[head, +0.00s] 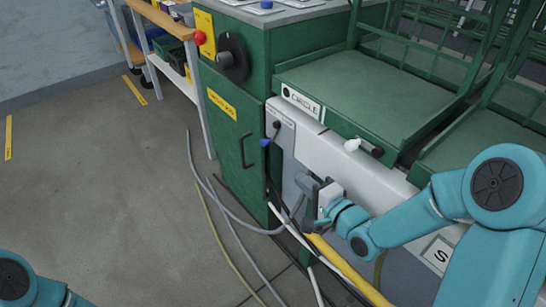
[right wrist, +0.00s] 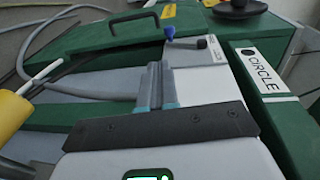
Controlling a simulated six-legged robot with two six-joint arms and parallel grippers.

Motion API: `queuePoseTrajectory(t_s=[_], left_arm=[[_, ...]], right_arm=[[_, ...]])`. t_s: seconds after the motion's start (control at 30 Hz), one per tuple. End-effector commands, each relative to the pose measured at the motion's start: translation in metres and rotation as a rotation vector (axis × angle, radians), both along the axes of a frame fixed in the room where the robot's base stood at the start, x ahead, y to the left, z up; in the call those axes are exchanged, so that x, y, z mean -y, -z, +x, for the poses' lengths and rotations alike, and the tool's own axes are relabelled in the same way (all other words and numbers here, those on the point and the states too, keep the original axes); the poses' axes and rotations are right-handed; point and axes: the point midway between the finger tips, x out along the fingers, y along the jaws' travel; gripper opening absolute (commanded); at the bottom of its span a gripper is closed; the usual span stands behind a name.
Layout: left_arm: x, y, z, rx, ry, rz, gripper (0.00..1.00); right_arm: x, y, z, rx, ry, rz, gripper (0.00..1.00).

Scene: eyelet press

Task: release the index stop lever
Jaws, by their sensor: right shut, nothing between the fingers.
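A short lever with a blue knob (head: 265,143) and a dark knob (head: 277,125) sit on the pale panel beside the green cabinet. Both also show in the right wrist view, as a blue knob (right wrist: 170,33) and a dark knob (right wrist: 202,43). I cannot tell for sure which one is the index stop lever. My right gripper (head: 301,179) is in front of the pale panel, below and right of the blue knob and apart from it. In the right wrist view its fingers (right wrist: 155,68) are together and empty, pointing towards the blue knob. My left gripper is out of view.
A white-knobbed handle (head: 352,145) is under the green tray (head: 370,100), right of the CIRCLE label (head: 301,101). A dark door handle (head: 246,150) is on the cabinet. Hoses and a yellow pipe (head: 345,268) run below. The floor at left is clear.

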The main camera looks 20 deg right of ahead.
Motion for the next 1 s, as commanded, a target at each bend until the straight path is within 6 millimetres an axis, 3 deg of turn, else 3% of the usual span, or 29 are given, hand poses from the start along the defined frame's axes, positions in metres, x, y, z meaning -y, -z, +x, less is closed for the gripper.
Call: queuePoseTrajectory(t_s=[0.17, 0.6, 0.8, 1.0], left_arm=[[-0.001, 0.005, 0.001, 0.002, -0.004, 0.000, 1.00], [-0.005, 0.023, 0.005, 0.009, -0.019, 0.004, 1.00], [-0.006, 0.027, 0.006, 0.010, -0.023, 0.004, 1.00], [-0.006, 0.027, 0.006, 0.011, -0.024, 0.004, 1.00]], right_arm=[[-0.007, 0.004, 0.023, 0.002, -0.002, 0.001, 0.00], [-0.030, 0.012, 0.112, 0.002, 0.002, -0.001, 0.00], [-0.035, 0.007, 0.131, 0.000, 0.002, 0.001, 0.00], [-0.036, 0.006, 0.134, -0.001, 0.002, 0.001, 0.00]])
